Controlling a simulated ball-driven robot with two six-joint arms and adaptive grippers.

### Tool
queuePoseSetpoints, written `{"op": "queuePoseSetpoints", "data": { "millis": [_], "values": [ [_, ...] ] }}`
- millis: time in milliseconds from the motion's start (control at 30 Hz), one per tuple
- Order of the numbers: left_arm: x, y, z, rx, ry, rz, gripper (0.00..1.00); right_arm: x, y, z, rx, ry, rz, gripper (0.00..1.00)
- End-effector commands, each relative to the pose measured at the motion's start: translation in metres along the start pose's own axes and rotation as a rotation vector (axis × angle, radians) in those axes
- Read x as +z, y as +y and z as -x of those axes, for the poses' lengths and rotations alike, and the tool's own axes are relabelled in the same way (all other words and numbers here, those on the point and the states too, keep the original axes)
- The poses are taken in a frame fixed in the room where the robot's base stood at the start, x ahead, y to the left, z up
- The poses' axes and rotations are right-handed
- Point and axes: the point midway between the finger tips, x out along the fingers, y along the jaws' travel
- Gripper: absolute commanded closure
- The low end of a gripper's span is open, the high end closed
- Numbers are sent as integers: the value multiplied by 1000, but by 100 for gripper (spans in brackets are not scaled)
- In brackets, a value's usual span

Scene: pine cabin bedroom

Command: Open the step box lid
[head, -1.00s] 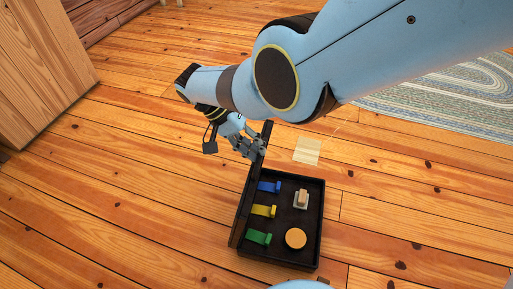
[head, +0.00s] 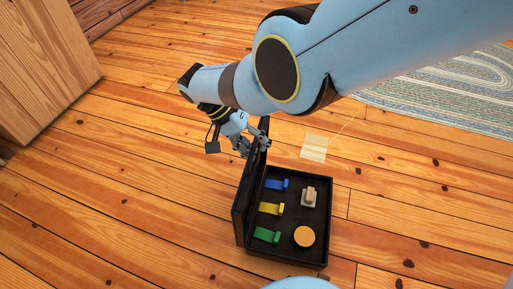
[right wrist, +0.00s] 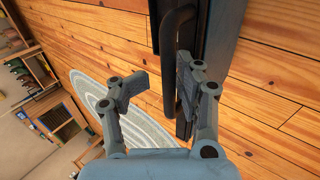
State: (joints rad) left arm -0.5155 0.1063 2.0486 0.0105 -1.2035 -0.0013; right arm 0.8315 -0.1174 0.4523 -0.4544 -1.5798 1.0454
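The black step box (head: 318,262) sits on the wooden floor, its inside in full view. Its lid (head: 243,205) stands raised along the box's left side, seen nearly edge-on. My right gripper (head: 250,148) is at the far end of the lid. In the right wrist view its two fingers (right wrist: 160,88) are apart, with the dark bar handle (right wrist: 172,60) between them, nearer the right finger. Whether a finger touches it is unclear. My left gripper is not in view.
Inside the box are blue (head: 277,185), yellow (head: 271,208) and green (head: 266,235) pieces, a round orange disc (head: 304,236) and a small pale block (head: 310,196). A wooden cabinet (head: 40,70) stands at upper left; a woven rug (head: 450,100) lies at right. Floor left of the box is clear.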

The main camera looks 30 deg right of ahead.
Motion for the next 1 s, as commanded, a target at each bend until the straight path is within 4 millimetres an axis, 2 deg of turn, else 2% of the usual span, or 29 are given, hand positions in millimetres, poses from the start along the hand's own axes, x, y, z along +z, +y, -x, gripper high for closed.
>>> {"op": "queuePoseSetpoints", "data": {
  "millis": [233, 367, 800, 1000],
  "values": [
    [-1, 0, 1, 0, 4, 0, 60, 0, 0, 0, 1, 1, 0, 64],
    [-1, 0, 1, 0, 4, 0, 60, -1, -1, 9, -2, 2, 0, 64],
    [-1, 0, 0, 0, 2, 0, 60, 0, -1, 98, -3, 2, 0, 64],
    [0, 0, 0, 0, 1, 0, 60, 0, 0, 118, 0, 1, 1, 64]
  ]
}}
